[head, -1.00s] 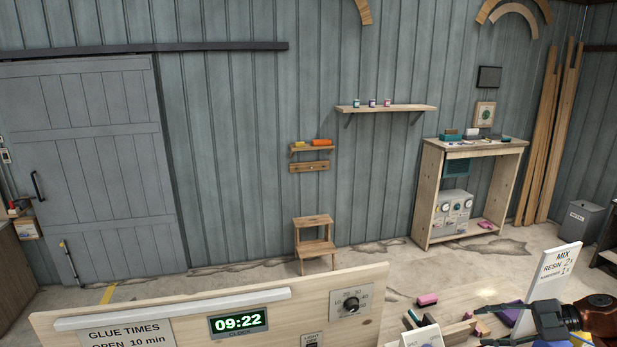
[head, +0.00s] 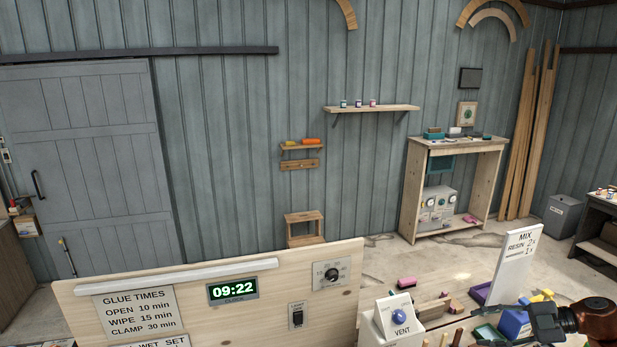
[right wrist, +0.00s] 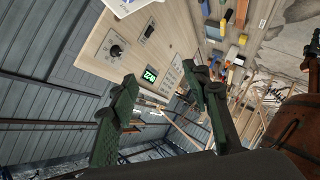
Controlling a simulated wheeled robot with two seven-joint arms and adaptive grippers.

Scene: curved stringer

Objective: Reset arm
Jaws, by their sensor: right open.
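My right gripper (head: 482,327) is at the lower right of the head view, with its dark wrist and brown arm link coming in from the right edge. Its two green fingers are spread apart with nothing between them, as the right wrist view (right wrist: 160,80) also shows. In the head view the fingers are over the bench's loose pieces, near a blue block (head: 514,323); I cannot tell the height between them. My left gripper is in neither view.
A wooden panel (head: 255,318) with a clock (head: 233,290) and dial stands in front. A VENT box (head: 397,317), a MIX sign (head: 513,257) and several small blocks crowd the bench near the right gripper. Open floor lies beyond, before a wooden stand (head: 412,190).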

